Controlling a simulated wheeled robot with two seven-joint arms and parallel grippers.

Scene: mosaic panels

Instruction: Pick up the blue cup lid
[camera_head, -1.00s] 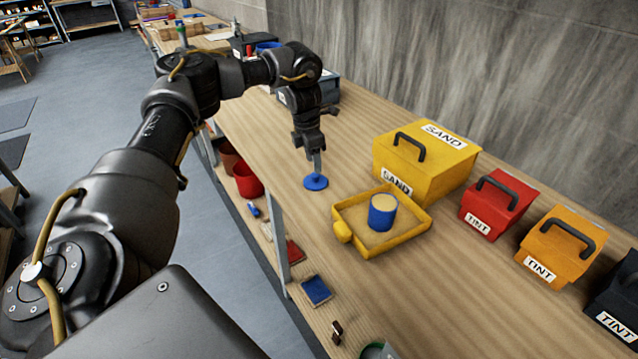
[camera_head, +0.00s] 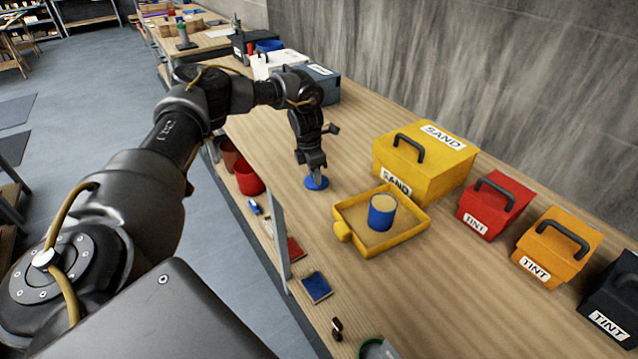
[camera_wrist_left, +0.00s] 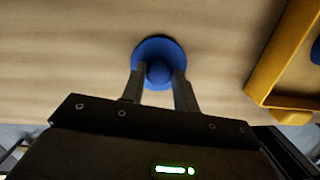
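The blue cup lid (camera_head: 310,184) is a flat disc with a round knob, lying on the wooden bench left of the yellow tray. It also shows in the left wrist view (camera_wrist_left: 160,48). My left gripper (camera_head: 317,180) is low over the lid, pointing down. In the left wrist view, its two fingers (camera_wrist_left: 160,80) are apart, one on each side of the knob. Whether they touch the knob I cannot tell. The blue cup (camera_head: 381,219), full of sand-coloured material, stands in the yellow tray (camera_head: 352,246). My right gripper is not in view.
A yellow SAND box (camera_head: 440,180) stands behind the tray. Red (camera_head: 490,212), orange (camera_head: 549,259) and black (camera_head: 612,312) TINT boxes line the right. A red bucket (camera_head: 249,180) is beside the bench's left edge. Bare bench surrounds the lid.

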